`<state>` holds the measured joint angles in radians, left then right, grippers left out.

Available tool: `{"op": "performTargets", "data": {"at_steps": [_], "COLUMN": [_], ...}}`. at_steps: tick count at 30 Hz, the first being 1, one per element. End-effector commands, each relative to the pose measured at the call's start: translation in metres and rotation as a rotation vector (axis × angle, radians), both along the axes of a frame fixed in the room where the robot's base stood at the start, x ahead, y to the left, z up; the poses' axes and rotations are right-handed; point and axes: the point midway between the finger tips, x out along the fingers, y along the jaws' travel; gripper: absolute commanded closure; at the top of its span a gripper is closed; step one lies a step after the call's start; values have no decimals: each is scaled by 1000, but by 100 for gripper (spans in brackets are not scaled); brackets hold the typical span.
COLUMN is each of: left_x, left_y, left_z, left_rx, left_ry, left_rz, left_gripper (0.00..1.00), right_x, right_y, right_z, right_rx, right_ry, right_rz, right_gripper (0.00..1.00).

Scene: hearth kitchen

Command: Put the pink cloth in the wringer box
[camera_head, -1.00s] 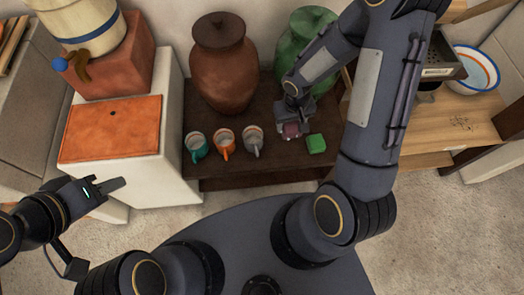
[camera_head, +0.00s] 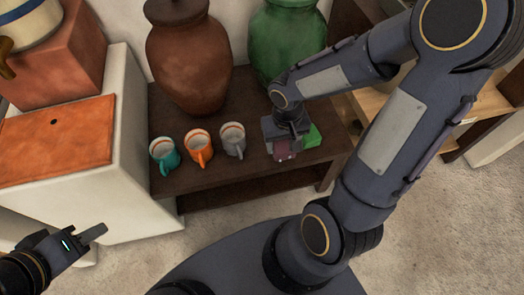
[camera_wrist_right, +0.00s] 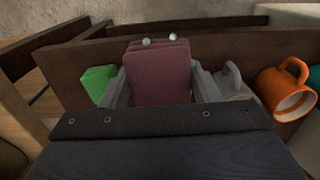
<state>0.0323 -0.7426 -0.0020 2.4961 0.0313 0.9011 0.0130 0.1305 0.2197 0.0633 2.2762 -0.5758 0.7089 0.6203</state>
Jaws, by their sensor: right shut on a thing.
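The pink cloth (camera_head: 284,154) is a small folded dusky-pink block. My right gripper (camera_head: 286,140) is shut on it over the right part of the dark low table, close to the front edge. In the right wrist view the cloth (camera_wrist_right: 158,72) stands between the two grey fingers, with two pale round spots at its far end. I cannot tell whether it still touches the table. My left gripper (camera_head: 80,244) is empty at the lower left; one finger shows, standing away from the palm. I cannot make out the wringer box; my right arm covers part of the right side.
A green block (camera_head: 313,136) lies close beside the cloth. Teal (camera_head: 164,155), orange (camera_head: 199,147) and grey (camera_head: 232,139) mugs stand left of it. Brown (camera_head: 188,62) and green (camera_head: 287,42) jars stand behind. A wooden surface (camera_head: 487,105) is at the right.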

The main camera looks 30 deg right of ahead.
Motion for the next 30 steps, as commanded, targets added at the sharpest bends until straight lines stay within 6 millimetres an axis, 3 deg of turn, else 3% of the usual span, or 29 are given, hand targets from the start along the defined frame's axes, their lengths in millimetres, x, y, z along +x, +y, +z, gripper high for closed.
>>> {"op": "performTargets", "data": {"at_steps": [2,6,10,17,24,30], "left_x": [0,0,0,0,0,0], "left_y": [0,0,0,0,0,0], "left_z": [-12,-26,-31,-36,-51,-49], "left_rx": [0,0,0,0,0,0], "left_ry": [0,0,0,0,0,0], "left_rz": [0,0,0,0,0,0], "left_gripper": [64,64,64,64,64,64], "right_x": [19,37,49,58,60,60], "right_y": [9,17,22,26,27,27], "right_z": [-15,-42,-54,-66,-98,-97], "right_rx": [1,1,0,0,-1,0], "right_ry": [1,3,0,0,0,-2], "right_rz": [4,2,0,0,0,-1], "right_gripper": [66,66,66,66,66,66]}}
